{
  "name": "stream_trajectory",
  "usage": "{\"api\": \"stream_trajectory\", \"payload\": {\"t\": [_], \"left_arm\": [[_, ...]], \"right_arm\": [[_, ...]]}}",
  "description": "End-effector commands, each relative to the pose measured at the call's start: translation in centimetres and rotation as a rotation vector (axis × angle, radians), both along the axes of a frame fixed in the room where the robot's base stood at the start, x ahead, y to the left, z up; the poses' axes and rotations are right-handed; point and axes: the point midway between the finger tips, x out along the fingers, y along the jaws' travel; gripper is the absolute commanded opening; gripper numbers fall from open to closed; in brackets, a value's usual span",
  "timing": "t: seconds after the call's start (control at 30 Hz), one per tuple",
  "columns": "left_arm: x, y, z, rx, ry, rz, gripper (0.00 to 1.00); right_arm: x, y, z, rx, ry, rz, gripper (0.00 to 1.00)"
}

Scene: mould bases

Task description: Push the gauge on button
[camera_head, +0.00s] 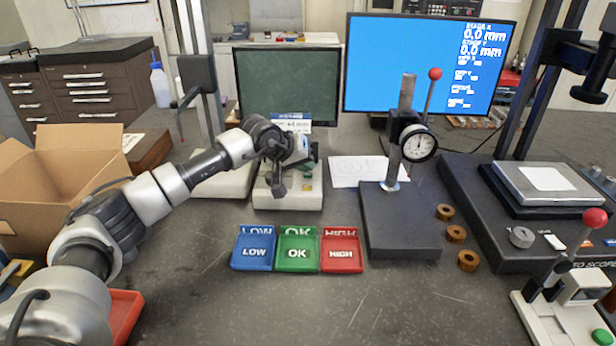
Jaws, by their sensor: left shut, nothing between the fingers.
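My left gripper (279,186) comes in from the left and points down, shut and empty. It is in front of a small bench gauge (302,142) on a pale base (288,199), covering part of it. A green part shows at the gauge's right side; I cannot tell which part is the on button. A dial gauge (418,143) with a red-knobbed lever stands on a dark block (402,230) right of centre. Another device (565,318) with a red knob and a green button (602,337) is at the lower right. My right gripper is not in view.
Blue LOW (254,252), green OK (297,252) and red HIGH (341,253) trays sit in front of the gauge. Several brown rings (456,234) lie to the right. A cardboard box (45,200) is left. A monitor (425,65) reads 0.0 mm.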

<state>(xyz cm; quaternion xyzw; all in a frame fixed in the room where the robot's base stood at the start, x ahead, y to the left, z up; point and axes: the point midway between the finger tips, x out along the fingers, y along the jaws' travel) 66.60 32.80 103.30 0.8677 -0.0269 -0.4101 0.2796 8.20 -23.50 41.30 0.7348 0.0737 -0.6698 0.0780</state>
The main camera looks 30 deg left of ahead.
Motion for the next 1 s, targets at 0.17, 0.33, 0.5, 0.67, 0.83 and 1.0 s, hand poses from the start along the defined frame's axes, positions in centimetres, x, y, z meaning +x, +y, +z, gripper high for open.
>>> {"api": "stream_trajectory", "payload": {"t": [0.17,0.33,0.5,0.67,0.83,1.0], "left_arm": [[0.0,0.0,-0.1,0.0,0.0,0.0,0.0],[0.0,0.0,-0.2,0.001,0.001,0.0,0.0],[0.0,0.0,-0.3,0.001,0.001,0.0,0.0],[0.0,0.0,-0.6,0.0,0.002,-0.001,0.0],[-0.1,0.0,-0.9,0.001,0.006,0.0,0.0],[-0.1,-0.1,-1.3,0.001,0.01,-0.001,0.0]], "right_arm": [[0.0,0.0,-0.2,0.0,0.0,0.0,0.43],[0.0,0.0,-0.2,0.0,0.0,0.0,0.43],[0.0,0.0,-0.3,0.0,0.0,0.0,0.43],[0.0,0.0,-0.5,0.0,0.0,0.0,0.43],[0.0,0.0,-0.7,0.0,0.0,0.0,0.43],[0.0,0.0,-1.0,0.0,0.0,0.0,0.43]]}}
